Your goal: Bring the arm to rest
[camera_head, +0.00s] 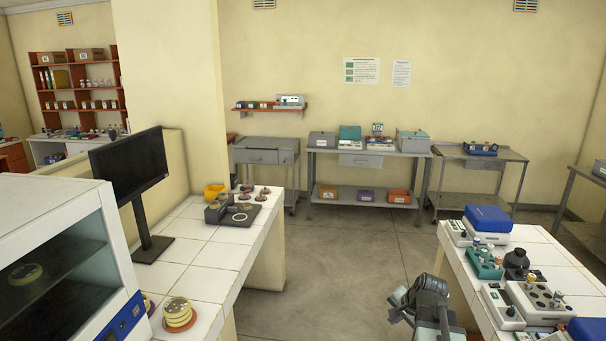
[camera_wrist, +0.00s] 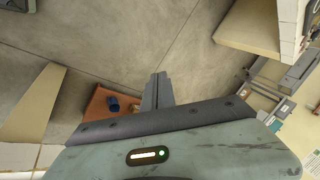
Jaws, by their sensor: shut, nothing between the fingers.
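My gripper (camera_wrist: 158,78) is shut in the wrist view, its fingers together with nothing between them. The fingers stand out over the grey floor (camera_wrist: 125,45) and touch nothing that I can see. In the head view my arm (camera_head: 425,298) shows at the bottom, right of centre, folded in the gap between the two tiled benches. Its lower part is cut off by the frame's edge.
A white incubator (camera_head: 50,235) with a dish inside stands at left. The left bench (camera_head: 214,252) holds a monitor (camera_head: 130,172) and stacked dishes (camera_head: 178,312). The right bench (camera_head: 465,272), close to my arm, carries lab equipment. The floor (camera_head: 335,265) between them is clear.

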